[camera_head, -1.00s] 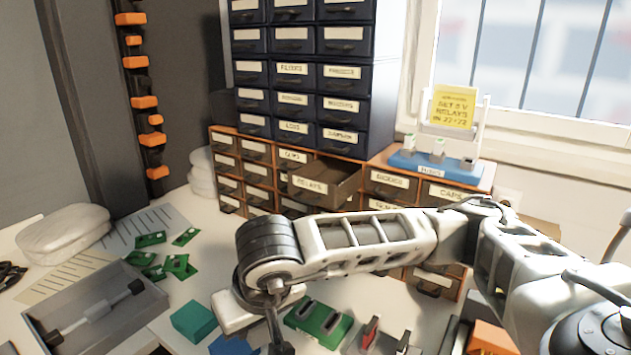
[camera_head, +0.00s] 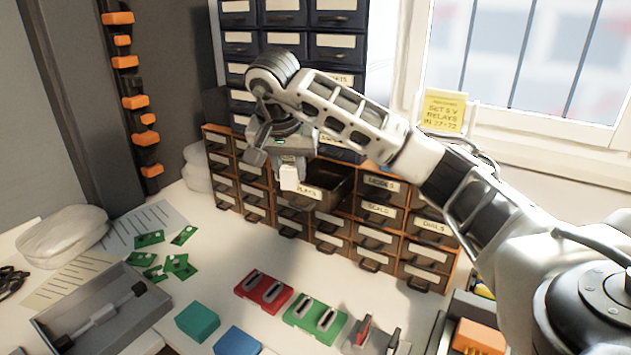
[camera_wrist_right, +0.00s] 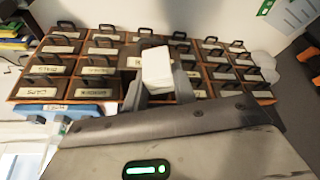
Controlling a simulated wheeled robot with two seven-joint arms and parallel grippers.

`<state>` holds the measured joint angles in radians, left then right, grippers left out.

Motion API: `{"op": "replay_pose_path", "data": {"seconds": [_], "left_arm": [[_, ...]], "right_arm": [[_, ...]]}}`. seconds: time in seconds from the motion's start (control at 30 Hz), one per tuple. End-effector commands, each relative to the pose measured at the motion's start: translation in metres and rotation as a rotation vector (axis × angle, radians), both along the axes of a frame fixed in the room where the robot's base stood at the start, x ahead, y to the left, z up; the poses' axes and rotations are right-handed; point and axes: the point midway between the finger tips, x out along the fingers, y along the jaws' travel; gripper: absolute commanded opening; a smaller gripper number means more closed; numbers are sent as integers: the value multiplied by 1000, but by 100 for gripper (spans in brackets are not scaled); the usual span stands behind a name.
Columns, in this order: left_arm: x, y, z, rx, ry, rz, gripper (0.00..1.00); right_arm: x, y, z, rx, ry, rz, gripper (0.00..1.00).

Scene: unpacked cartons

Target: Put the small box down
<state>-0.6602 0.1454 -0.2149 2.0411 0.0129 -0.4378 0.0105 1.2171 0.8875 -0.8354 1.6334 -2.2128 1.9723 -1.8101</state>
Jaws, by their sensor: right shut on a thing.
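My right gripper (camera_head: 288,156) is shut on a small white box (camera_head: 290,178), which hangs below its fingers in front of the brown drawer cabinet. In the right wrist view the box (camera_wrist_right: 156,68) sits between the two fingertips (camera_wrist_right: 158,84), with cabinet drawers behind it. A drawer labelled as relays (camera_head: 330,192) is pulled open just right of the box. The box overlaps the drawer's left front in the head view; I cannot tell whether it is above the opening. My left gripper is not in view.
Dark drawers (camera_head: 335,20) rise above the brown cabinet. A red block (camera_head: 263,291) and a green block (camera_head: 314,318) with slots lie on the table, near teal and blue boxes. A grey tray (camera_head: 150,305) and loose green boards stand left.

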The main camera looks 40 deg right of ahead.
Motion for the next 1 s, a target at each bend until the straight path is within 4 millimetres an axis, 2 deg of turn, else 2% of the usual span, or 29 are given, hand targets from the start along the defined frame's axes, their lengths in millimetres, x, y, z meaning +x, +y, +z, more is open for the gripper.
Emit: {"op": "replay_pose_path", "data": {"seconds": [0.1, 0.37, 0.5, 0.67, 0.87, 1.0], "left_arm": [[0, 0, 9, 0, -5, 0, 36], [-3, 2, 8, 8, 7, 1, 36], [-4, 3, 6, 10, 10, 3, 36], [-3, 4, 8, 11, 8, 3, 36], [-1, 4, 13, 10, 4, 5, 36], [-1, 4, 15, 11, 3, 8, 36]], "right_arm": [[8, -32, 3, 0, 2, -7, 4], [23, -83, 3, 1, 0, -3, 4], [23, -81, -21, 0, 3, 3, 4], [24, -81, -32, 0, 0, 3, 4], [23, -80, -61, 0, 2, 1, 4], [24, -84, -68, 0, -1, 3, 4]]}}
